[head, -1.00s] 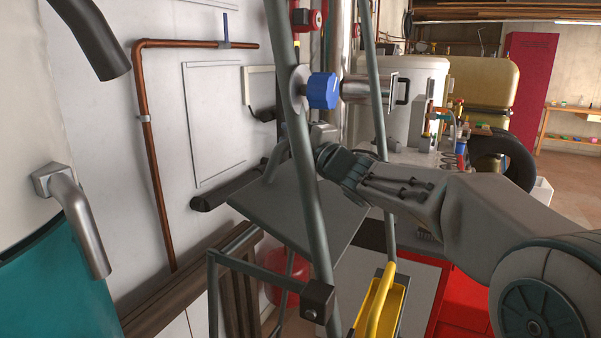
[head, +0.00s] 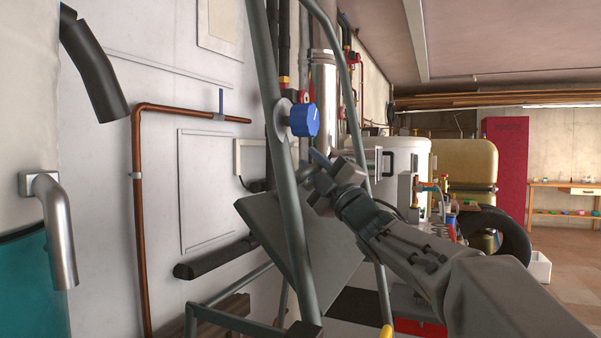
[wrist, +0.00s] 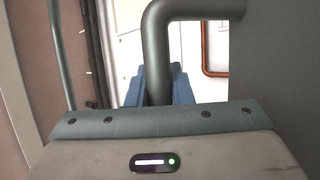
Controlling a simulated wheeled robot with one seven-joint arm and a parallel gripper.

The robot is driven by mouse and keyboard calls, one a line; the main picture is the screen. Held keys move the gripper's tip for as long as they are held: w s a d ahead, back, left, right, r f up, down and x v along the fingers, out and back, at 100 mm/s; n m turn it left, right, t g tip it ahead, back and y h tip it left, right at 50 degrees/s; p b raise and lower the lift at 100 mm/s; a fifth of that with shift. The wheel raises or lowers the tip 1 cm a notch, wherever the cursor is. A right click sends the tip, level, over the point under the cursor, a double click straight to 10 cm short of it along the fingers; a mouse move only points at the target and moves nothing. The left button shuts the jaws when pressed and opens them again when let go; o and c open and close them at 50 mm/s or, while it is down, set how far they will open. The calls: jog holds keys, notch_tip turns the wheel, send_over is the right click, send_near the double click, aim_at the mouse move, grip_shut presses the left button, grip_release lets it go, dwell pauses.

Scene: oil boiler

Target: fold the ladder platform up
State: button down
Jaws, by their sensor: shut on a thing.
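The ladder platform (head: 318,240) is a flat grey plate between the ladder's (head: 291,215) green-grey rails in the head view. In the wrist view, the blue fingers of my gripper (wrist: 163,84) are shut around a bent grey tube (wrist: 158,50), which seems to belong to the platform. A large dark grey surface at the right of that view seems to be the platform plate (wrist: 278,75). The fingertips are partly hidden in the head view.
A blue round knob (head: 304,120) is close beside the near rail, above my gripper. A copper pipe (head: 139,215) and a black pipe (head: 215,258) run along the white wall at left. A white tank (head: 405,165) and a yellow tank (head: 465,165) stand behind at right.

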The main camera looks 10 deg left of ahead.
jog(key=shift+d, duration=0.1)
jog(key=c, duration=1.3)
grip_release()
jog(key=b+v, duration=0.1)
jog(key=v, duration=1.2)
jog(key=shift+s+d+f, duration=0.15)
jog(key=shift+s+d, duration=0.1)
jog(key=shift+d, duration=0.05)
jog(key=shift+h, duration=0.3)
